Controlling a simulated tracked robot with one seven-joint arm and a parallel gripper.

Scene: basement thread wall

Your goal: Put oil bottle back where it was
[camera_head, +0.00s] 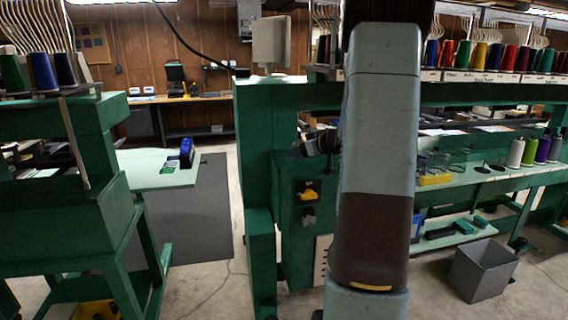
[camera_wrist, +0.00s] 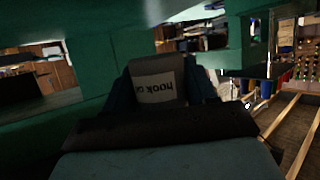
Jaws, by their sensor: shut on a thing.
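My gripper (camera_wrist: 160,82) is shut on the oil bottle (camera_wrist: 157,86), seen in the wrist view between its two dark blue fingers. The bottle's pale label shows upside-down dark letters that read "hook o…", the rest being cut off. The bottle's other parts are hidden by the fingers and the dark wrist part in front. In the head view my arm covers the middle of the picture, and I cannot make out the bottle there. A green machine frame lies close beyond the gripper in the wrist view.
A green machine (camera_head: 262,130) stands behind my arm. A shelf to the right holds thread cones (camera_head: 516,152), yellow bins (camera_head: 434,178) and several small round stands. A grey bin (camera_head: 481,270) is on the floor at right. Dark mat floor (camera_head: 195,225) is clear at left.

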